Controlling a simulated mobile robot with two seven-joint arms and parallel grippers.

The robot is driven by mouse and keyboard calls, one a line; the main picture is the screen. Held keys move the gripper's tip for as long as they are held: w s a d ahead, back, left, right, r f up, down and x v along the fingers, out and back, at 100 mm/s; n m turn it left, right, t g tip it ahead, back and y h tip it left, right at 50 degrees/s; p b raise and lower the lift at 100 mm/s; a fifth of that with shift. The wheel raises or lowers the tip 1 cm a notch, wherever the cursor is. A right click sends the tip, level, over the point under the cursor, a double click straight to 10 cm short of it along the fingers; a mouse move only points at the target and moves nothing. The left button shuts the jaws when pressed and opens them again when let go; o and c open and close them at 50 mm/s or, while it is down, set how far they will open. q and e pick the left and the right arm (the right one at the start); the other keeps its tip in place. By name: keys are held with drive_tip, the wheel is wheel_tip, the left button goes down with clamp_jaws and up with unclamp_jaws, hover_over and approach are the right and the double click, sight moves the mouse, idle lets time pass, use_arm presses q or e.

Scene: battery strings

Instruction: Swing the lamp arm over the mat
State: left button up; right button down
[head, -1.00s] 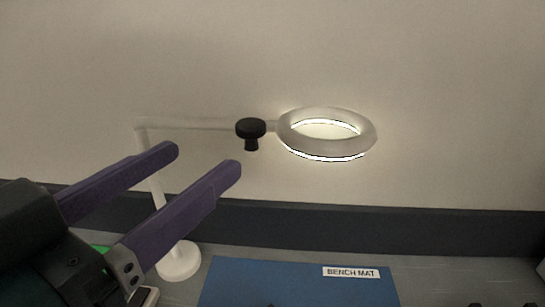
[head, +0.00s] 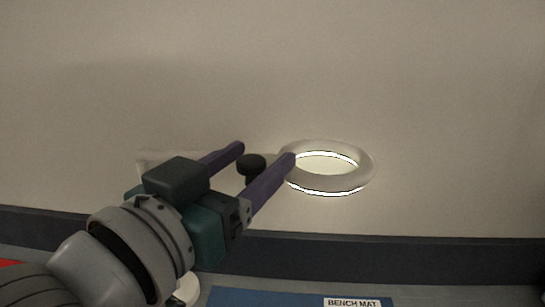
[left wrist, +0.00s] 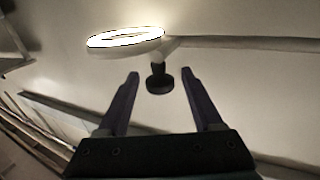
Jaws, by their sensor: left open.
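The lamp is a white stand with a thin arm, a lit ring head (head: 327,182) and a black knob (head: 250,162) on the arm beside the ring. My left gripper (head: 267,155) is open, its purple fingers on either side of the knob in the head view. In the left wrist view the knob (left wrist: 159,82) shows between and a little beyond the fingertips (left wrist: 160,75), and the lit ring (left wrist: 125,41) is up and left. I cannot tell whether a finger touches the knob. The blue bench mat (head: 260,297) lies below. My right gripper is not in view.
The lamp's round base (head: 187,289) stands left of the mat, mostly hidden by my left arm. A plain wall rises behind, with a dark strip (head: 400,262) along the back of the bench. A red patch (head: 10,262) shows at the left edge.

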use_arm(q)
drive_tip(key=shift+c, duration=0.4)
clamp_jaws()
idle(0.9)
